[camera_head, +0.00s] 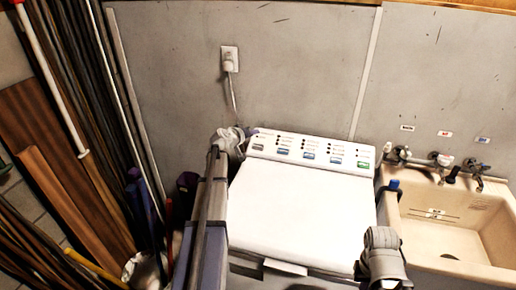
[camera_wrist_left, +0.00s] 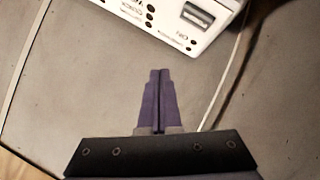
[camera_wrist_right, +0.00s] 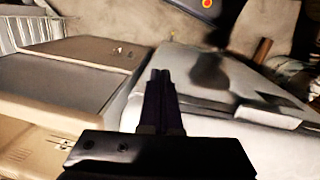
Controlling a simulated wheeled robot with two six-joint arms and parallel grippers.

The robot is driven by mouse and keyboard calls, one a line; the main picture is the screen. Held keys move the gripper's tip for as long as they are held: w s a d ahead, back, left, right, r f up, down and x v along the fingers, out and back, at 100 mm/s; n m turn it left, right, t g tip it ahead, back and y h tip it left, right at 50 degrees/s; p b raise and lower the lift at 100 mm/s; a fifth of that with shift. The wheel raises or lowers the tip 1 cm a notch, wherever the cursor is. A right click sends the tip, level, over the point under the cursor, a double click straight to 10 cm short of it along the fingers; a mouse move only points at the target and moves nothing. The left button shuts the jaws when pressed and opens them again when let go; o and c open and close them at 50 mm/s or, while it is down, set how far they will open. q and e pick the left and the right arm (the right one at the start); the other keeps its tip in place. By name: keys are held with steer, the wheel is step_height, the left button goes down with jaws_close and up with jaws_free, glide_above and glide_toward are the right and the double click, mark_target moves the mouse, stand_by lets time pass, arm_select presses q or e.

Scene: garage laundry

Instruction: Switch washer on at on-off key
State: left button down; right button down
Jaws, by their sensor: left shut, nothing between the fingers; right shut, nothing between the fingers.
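The washer (camera_head: 300,215) is a white top-loader with its lid closed, and a control panel runs along its back edge. The on-off key (camera_head: 258,147) is the grey key at the panel's left end. It also shows at the top of the left wrist view (camera_wrist_left: 198,15), with upside-down lettering beside it. My left gripper (camera_head: 246,132) is at the panel's back left corner, close to the key. In the left wrist view its shut, empty fingers (camera_wrist_left: 160,73) point towards the panel and appear apart from the key. My right gripper (camera_wrist_right: 160,73) is shut and empty.
A beige sink (camera_head: 455,245) with taps (camera_head: 440,162) stands right of the washer. A wall outlet (camera_head: 230,60) has a plug and cord running down behind the washer. Planks (camera_head: 60,170) and poles lean at the left. The washer lid is clear.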

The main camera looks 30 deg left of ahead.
mark_target(260, 145)
arm_select(q)
steer(key=shift+w+a+f+b, duration=0.1)
steer(key=shift+w+f+b, duration=0.4)
steer(key=shift+f+b, duration=0.75)
steer(key=shift+w+a+f+b, duration=0.15)
steer(key=shift+w+f+b, duration=0.35)
steer(key=shift+f+b, duration=0.75)
steer(key=shift+w+a+f+b, duration=0.1)
steer(key=shift+w+f+b, duration=0.4)
steer(key=shift+f+b, duration=0.75)
steer(key=shift+f, duration=0.2)
steer(key=shift+w+f, duration=0.15)
steer(key=shift+f, duration=0.1)
steer(key=shift+w+f+b, duration=0.2)
steer(key=shift+f+b, duration=0.35)
steer(key=shift+b, duration=0.3)
steer(key=shift+s+r+p, duration=0.1)
steer(key=shift+r+p, duration=0.5)
steer(key=shift+p, duration=0.1)
steer(key=shift+s+r, duration=0.15)
steer(key=shift+r, duration=0.1)
